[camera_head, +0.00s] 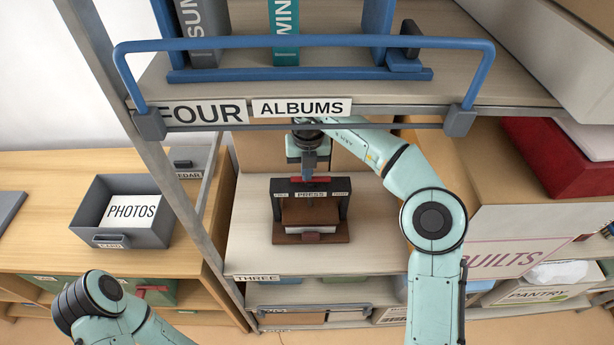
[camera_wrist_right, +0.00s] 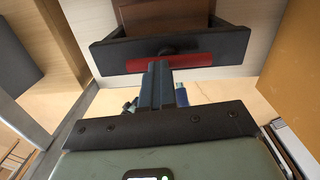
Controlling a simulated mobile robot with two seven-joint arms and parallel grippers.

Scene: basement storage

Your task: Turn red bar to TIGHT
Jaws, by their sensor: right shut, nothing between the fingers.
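The press (camera_head: 311,238) stands on the shelf labelled THREE, with a dark frame, a wooden base and a PRESS label on its top beam. The red bar (camera_head: 322,180) lies crosswise along the top of the beam; in the right wrist view it shows as a red strip (camera_wrist_right: 212,61) against the dark beam. Small labels sit at both ends of the beam, too small to read surely. My right gripper (camera_head: 308,174) is shut and empty, pointing down at the bar. Its fingertips (camera_wrist_right: 158,68) overlap the bar in view; contact cannot be told. My left gripper is out of view.
The upper shelf with the blue rail (camera_head: 300,43) and ALBUMS label (camera_head: 301,108) overhangs the press. A metal post (camera_head: 165,185) stands to the left, and the QUILTS box (camera_head: 510,235) to the right. The PHOTOS bin (camera_head: 165,236) is on a wooden table.

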